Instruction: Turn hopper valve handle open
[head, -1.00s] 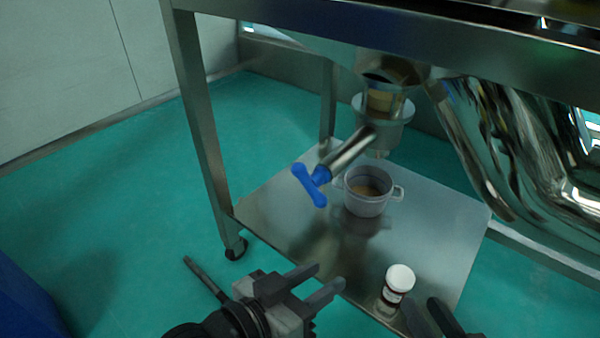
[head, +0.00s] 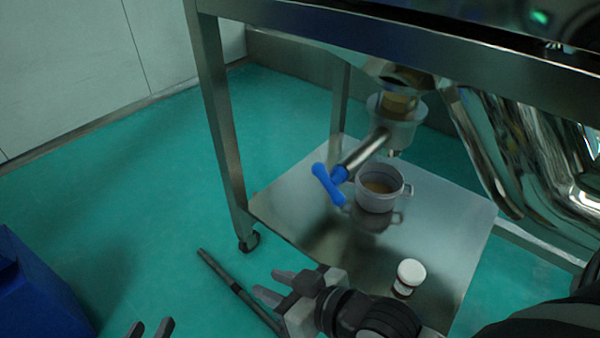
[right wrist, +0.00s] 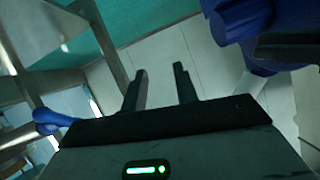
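The blue valve handle (head: 328,185) sits at the end of a metal stem (head: 365,150) below the hopper outlet (head: 398,108). The handle also shows at the left of the right wrist view (right wrist: 52,120). My right gripper (head: 268,285) reaches in from the lower right and points left, below the handle and apart from it. In the right wrist view its fingers (right wrist: 160,88) are spread with nothing between them. My left gripper (head: 149,328) shows only its two fingertips at the bottom edge, apart and empty, well left of the handle.
A grey pot (head: 378,190) with brown contents stands on the metal lower shelf (head: 300,215), under the outlet. A white-capped jar (head: 409,275) stands near the shelf's front. A table leg (head: 222,120) rises at left. A dark rod (head: 222,272) and a blue box (head: 40,285) are lower left.

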